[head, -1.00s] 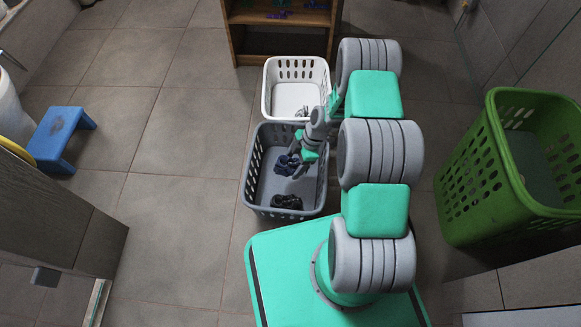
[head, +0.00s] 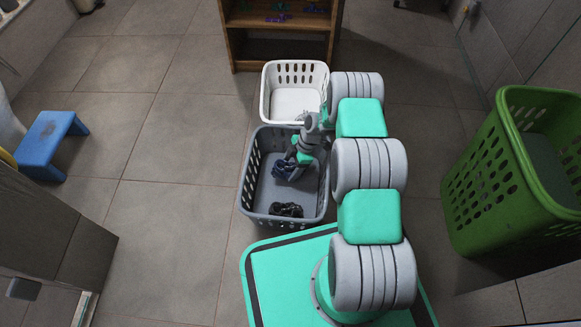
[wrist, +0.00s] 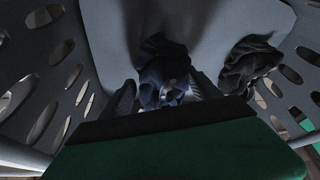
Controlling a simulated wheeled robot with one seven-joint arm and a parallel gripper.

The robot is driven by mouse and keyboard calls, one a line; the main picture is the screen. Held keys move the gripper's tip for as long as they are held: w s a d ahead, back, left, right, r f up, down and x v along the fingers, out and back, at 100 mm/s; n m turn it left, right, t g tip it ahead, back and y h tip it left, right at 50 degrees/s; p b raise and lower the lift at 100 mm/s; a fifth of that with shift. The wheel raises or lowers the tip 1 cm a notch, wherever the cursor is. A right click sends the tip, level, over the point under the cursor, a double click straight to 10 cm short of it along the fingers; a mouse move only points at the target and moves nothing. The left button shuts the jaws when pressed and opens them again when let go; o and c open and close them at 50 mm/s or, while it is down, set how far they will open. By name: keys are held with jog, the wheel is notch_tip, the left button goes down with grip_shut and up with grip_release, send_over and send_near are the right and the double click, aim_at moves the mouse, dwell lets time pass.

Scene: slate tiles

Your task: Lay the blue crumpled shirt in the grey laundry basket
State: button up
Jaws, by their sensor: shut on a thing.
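The blue crumpled shirt (head: 285,168) is inside the grey laundry basket (head: 244,185), toward its far part. My gripper (head: 300,160) reaches down into the basket and is shut on the shirt. In the wrist view, the dark blue shirt (wrist: 163,78) sits between the two fingers (wrist: 165,95), with the basket's pale floor (wrist: 215,25) behind it. I cannot tell whether the shirt touches the floor. The arm hides part of the basket's far right side.
A black crumpled cloth (head: 286,210) lies in the near part of the grey basket. A white basket (head: 265,95) stands just beyond it. A green basket (head: 475,190) is at the right, a blue stool (head: 45,138) at the left. A wooden shelf (head: 280,50) stands behind.

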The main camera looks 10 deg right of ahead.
jog(key=shift+f, duration=0.45)
jog(key=o, duration=1.6)
jog(key=shift+c, duration=0.2)
jog(key=shift+r, duration=0.1)
